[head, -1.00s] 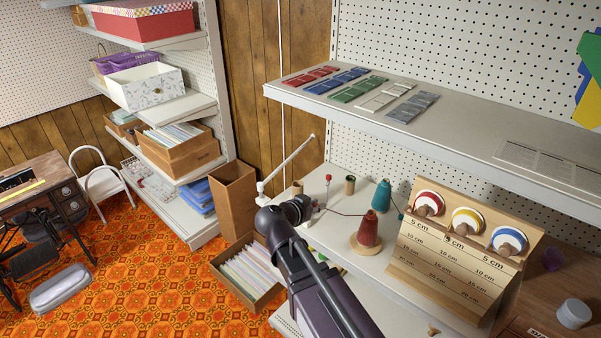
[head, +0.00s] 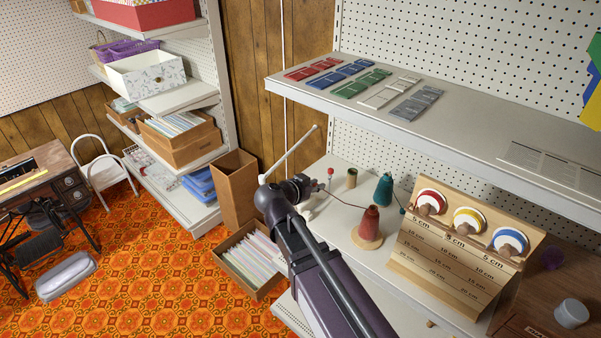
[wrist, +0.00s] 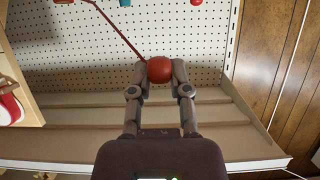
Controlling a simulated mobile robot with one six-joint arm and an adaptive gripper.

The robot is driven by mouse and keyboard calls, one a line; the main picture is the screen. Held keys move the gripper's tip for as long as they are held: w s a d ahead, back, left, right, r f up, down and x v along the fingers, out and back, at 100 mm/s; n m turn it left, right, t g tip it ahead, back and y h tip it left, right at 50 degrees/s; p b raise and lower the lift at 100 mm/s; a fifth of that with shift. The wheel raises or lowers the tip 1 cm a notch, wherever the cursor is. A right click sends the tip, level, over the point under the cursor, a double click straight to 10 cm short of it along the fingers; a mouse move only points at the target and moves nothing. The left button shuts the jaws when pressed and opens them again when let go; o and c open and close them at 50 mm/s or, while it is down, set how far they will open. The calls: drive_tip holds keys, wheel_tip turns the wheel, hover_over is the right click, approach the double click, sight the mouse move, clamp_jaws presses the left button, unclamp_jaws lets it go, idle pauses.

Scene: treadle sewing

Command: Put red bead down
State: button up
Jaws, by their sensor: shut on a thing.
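The red bead (wrist: 159,70) is round and sits between the two fingertips of my gripper (wrist: 160,72) in the wrist view. A dark red thread (wrist: 120,33) runs from the bead toward the upper left. In the head view my gripper (head: 312,187) is over the left part of the lower shelf board, and the held bead is not clearly made out there. The thread (head: 343,203) leads from my gripper to a red cone spool (head: 369,221) on a wooden base. A small red ball (head: 330,171) shows just beyond my gripper.
A tan spool (head: 351,179) and a teal cone spool (head: 383,190) stand right of my gripper. A wooden rack (head: 450,262) with ribbon reels is farther right. The upper shelf (head: 400,121) overhangs behind. A paper-filled box (head: 249,261) is on the floor, lower left.

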drive_tip(key=w+a+f+b, duration=0.1)
drive_tip(key=w+a, duration=0.4)
drive_tip(key=w, duration=0.7)
drive_tip(key=shift+f, duration=0.1)
drive_tip(key=shift+w+a+f, duration=0.25)
drive_tip(key=shift+w+a, duration=0.1)
drive_tip(key=shift+w, duration=0.35)
drive_tip(key=shift+s+d+f+b, duration=0.1)
drive_tip(key=shift+f+b, duration=1.5)
drive_tip(key=shift+b, duration=0.3)
